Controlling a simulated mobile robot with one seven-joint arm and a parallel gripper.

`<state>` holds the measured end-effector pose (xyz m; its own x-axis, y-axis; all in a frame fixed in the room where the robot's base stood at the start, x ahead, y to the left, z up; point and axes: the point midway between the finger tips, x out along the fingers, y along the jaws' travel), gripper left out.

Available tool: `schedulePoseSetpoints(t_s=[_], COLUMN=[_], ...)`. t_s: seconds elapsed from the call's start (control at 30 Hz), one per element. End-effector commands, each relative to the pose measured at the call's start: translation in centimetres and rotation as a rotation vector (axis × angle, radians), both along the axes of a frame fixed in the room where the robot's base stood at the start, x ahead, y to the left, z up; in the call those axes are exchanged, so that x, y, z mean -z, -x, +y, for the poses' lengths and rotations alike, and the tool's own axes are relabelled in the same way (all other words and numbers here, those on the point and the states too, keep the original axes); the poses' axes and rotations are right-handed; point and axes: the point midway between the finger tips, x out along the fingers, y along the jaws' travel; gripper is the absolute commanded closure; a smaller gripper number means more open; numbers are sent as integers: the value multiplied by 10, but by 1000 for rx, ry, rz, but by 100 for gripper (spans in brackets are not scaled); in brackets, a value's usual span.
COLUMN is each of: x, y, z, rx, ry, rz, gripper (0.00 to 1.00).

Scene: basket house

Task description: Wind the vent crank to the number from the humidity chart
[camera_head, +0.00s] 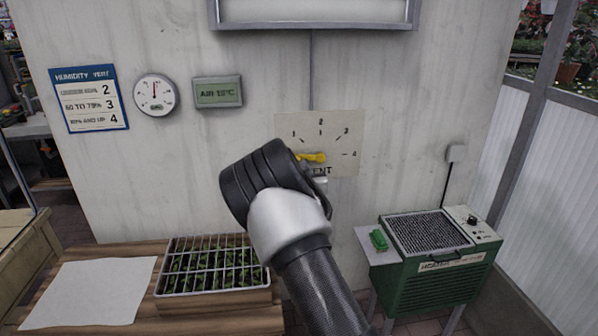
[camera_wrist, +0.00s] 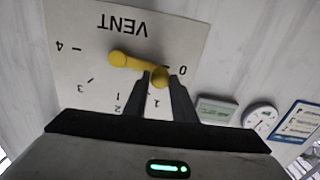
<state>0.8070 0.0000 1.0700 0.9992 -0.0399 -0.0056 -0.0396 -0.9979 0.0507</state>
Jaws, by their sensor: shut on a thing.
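The yellow vent crank (camera_head: 316,157) is on a pale dial plate (camera_head: 342,122) on the wall, marked 1 to 4 there; the 0 shows in the wrist view. My gripper (camera_wrist: 160,84) is shut on the knob of the crank (camera_wrist: 135,66). The crank arm points close to 0, on the side towards 1. The blue-edged humidity chart (camera_head: 90,99) pairs a blurred first row with 2, 60 to 79% with 3, and a blurred last row with 4. A round gauge (camera_head: 154,95) has its needle nearly straight up; its numbers are too small to read.
A display (camera_head: 218,92) reads AIR 15°C. A wooden bench (camera_head: 147,316) holds a caged seedling tray (camera_head: 213,291) and a white sheet (camera_head: 101,290). A green heater (camera_head: 440,279) stands at the right, with a green object (camera_head: 378,239) on its side shelf.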

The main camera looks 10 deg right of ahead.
Motion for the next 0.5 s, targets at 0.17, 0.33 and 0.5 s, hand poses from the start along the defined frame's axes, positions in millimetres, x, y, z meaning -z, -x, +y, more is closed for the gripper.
schedulePoseSetpoints(t_s=[0.17,0.33,0.5], x=[-11,-23,-35], y=[0,0,0], z=[-4,-9,-15], rx=[2,2,1], ry=[-142,-301,-462], rz=[-8,-9,-9], gripper=[100,100,100])
